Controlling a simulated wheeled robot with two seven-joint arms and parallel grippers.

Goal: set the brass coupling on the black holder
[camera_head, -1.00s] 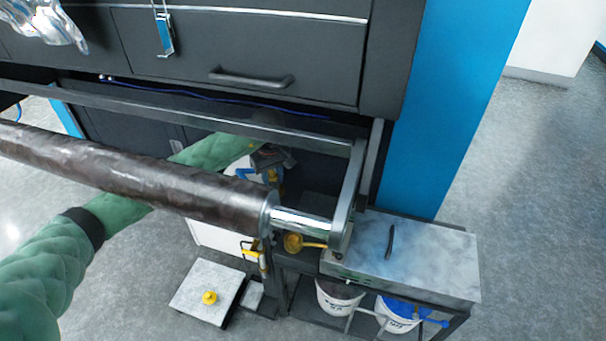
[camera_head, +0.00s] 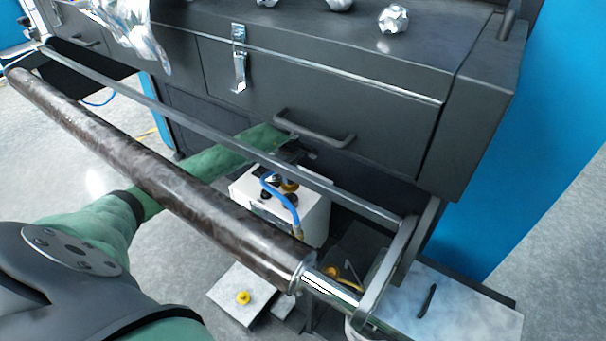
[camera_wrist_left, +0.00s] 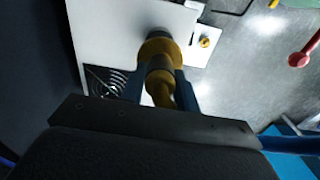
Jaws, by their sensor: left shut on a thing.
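The brass coupling (camera_wrist_left: 160,72) is between the two fingers of my left gripper (camera_wrist_left: 161,88), which is shut on it, in the left wrist view. In the head view my left arm reaches under the dark roll, and the brass coupling (camera_head: 289,186) shows small above a white box (camera_head: 310,215). The left gripper itself is mostly hidden there by the cabinet's shadow and the bar. A small dark piece (camera_head: 265,196) sits by the white box's top; I cannot tell whether it is the black holder. I cannot tell whether the coupling touches anything below it. My right gripper is out of view.
The dark roll (camera_head: 150,175) and a metal bar (camera_head: 250,155) cross above my left arm. A blue hose (camera_head: 280,193) runs over the white box. A white plate with a yellow knob (camera_head: 243,297) lies on the floor. A grey-topped box (camera_head: 460,305) stands at right.

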